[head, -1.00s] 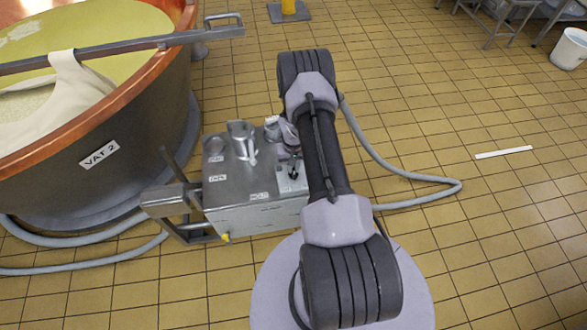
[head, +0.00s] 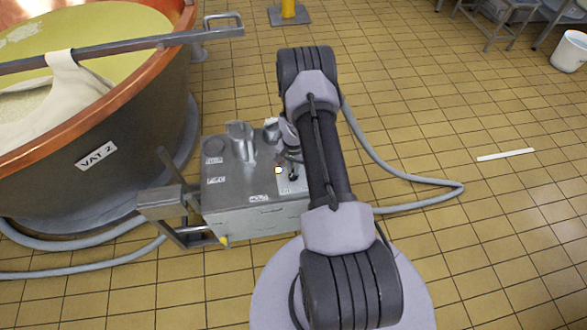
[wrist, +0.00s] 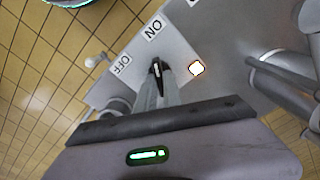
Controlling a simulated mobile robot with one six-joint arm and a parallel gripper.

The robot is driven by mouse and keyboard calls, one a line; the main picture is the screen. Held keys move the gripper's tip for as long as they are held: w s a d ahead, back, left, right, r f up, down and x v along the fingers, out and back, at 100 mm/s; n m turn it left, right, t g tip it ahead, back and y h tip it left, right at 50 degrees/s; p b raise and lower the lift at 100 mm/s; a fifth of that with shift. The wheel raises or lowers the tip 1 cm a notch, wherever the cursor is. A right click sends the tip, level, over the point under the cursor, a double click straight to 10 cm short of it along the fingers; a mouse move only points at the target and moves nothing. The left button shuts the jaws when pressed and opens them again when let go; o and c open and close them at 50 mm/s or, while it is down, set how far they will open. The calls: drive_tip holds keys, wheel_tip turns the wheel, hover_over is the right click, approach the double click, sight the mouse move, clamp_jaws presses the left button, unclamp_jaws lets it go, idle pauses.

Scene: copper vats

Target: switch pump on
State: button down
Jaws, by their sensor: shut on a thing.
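The pump (head: 232,185) is a grey metal box on the floor beside VAT 2 in the head view. In the wrist view its pale switch plate carries an ON label (wrist: 154,27) and an OFF label (wrist: 122,65). The black switch knob (wrist: 157,67) points toward ON. My gripper (wrist: 157,88) is shut on the knob, with its fingers hiding the lower part of it. A small lamp (wrist: 196,68) on the plate glows bright white; it also shows in the head view (head: 278,170). My arm hides part of the plate in the head view.
The copper-rimmed vat (head: 130,110) stands close on the left. A grey hose (head: 385,167) loops over the tiles on the right. A white strip (head: 505,155) lies on the floor, and a white bucket (head: 570,52) stands at far right. Much of the right floor is clear.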

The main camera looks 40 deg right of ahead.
idle(0.3)
drive_tip(key=c, duration=1.5)
unclamp_jaws()
wheel_tip(320, 180, up, 17)
drive_tip(key=p, duration=0.6)
drive_tip(key=shift+r, duration=0.2)
